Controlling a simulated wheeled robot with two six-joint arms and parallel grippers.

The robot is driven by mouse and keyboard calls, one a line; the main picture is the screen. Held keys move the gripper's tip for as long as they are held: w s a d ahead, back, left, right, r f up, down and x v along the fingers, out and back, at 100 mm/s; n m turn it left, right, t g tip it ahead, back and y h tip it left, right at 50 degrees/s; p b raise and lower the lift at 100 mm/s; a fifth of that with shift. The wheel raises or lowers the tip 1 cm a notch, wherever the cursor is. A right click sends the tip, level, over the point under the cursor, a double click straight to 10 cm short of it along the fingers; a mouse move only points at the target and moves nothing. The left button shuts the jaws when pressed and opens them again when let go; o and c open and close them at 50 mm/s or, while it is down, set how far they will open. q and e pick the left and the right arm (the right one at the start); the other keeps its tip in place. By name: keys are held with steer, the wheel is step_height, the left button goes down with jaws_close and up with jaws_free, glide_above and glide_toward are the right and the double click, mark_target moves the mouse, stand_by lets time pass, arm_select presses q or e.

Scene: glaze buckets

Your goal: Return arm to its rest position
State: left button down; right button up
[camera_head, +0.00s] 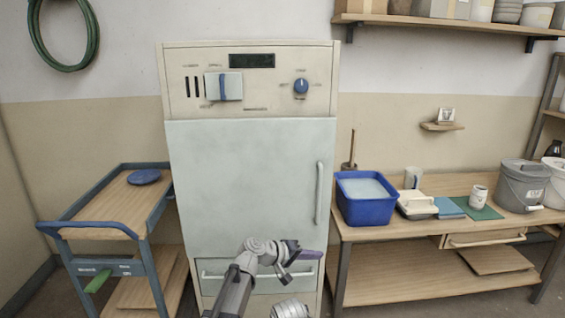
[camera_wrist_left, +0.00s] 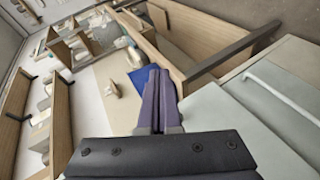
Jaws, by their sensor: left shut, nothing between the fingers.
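My left gripper (camera_head: 312,255) is in front of the lower part of a pale cabinet-like appliance (camera_head: 240,180), below its vertical handle (camera_head: 319,193). Its purple fingers are shut together with nothing between them; they also show in the left wrist view (camera_wrist_left: 155,92). My left arm comes up from the bottom of the head view and bends to the right. My right gripper is not in view. The appliance's big door looks closed, with a drawer handle (camera_head: 225,276) low down, partly hidden by my arm.
A wooden table (camera_head: 400,236) to the right bears a blue tub (camera_head: 366,207), a white cup (camera_head: 478,197), a green mat (camera_head: 490,212) and a grey bucket (camera_head: 521,186). A cart (camera_head: 105,235) with a blue lid (camera_head: 144,177) stands at left.

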arm_select(q)
steer(key=s+a+f+g+y, duration=0.1)
steer(key=s+a+f+y, duration=0.3)
steer(key=s+a, duration=0.45)
steer(key=s+a+f+m+g+y, duration=0.15)
steer(key=s+a+f+y, duration=0.35)
steer(key=a, duration=0.6)
steer(key=s+a+f+g+y, duration=0.2)
steer(key=s+a+f+y, duration=0.15)
steer(key=s+a, duration=0.6)
steer(key=s+d+r+m+p, duration=0.2)
steer(key=d+r+p, duration=0.2)
steer(key=r+p, duration=0.7)
steer(key=s+d+r+m+p, duration=0.1)
steer(key=s+d+r+p, duration=0.2)
steer(key=r+p, duration=0.8)
steer(key=shift+s+d+m+g+y, duration=0.25)
steer(key=shift+d+m+g+y, duration=0.15)
steer(key=shift+d, duration=0.85)
